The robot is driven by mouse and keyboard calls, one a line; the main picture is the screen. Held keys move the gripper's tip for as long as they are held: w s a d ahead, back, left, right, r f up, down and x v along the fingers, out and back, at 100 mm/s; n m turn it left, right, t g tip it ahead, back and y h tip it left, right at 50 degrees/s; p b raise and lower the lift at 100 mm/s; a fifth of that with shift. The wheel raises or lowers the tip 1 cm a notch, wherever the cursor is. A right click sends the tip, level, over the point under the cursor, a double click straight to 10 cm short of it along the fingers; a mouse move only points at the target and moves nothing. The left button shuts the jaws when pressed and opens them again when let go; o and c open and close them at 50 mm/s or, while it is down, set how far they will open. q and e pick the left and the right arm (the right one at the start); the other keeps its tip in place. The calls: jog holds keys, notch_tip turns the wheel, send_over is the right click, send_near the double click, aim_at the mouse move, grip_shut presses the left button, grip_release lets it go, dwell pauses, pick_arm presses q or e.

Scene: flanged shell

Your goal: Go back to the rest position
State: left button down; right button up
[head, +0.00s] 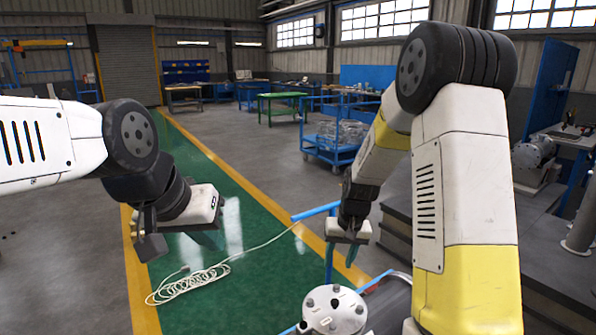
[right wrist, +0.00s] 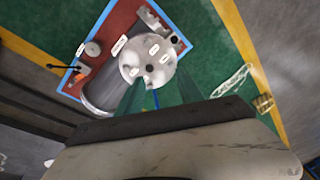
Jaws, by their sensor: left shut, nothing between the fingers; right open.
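My left gripper (head: 208,240) hangs at the left in the head view, shut and empty, above the green floor strip. My right gripper (head: 342,252) points down near the middle, open with nothing between its fingers. In the right wrist view my right gripper (right wrist: 158,95) has its fingers apart, over or near the flanged shell (right wrist: 145,62). The shell is a grey cylinder with a pale round flange bearing several bolts or holes. In the head view its flange (head: 333,312) shows at the bottom edge, below my right gripper and apart from it.
The shell lies on a red, blue-edged stand (right wrist: 125,22) with small labelled parts. A coiled white cable (head: 185,287) lies on the green floor. A blue cart (head: 335,145) stands behind my right arm. Grey machinery (head: 535,155) is at the right.

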jog(key=s+d+r+t+y, duration=0.1)
jog(key=s+r, duration=0.4)
jog(key=r, duration=0.3)
jog(key=s+d+r+t, duration=0.1)
jog(key=s+r+t, duration=0.1)
jog(key=s+r, duration=0.55)
jog(key=s+r+t, duration=0.1)
jog(key=s+r, duration=0.5)
jog(key=s, duration=0.4)
jog(key=shift+d+r+t, duration=0.3)
jog(key=shift+d+r, duration=0.05)
jog(key=shift+r, duration=0.05)
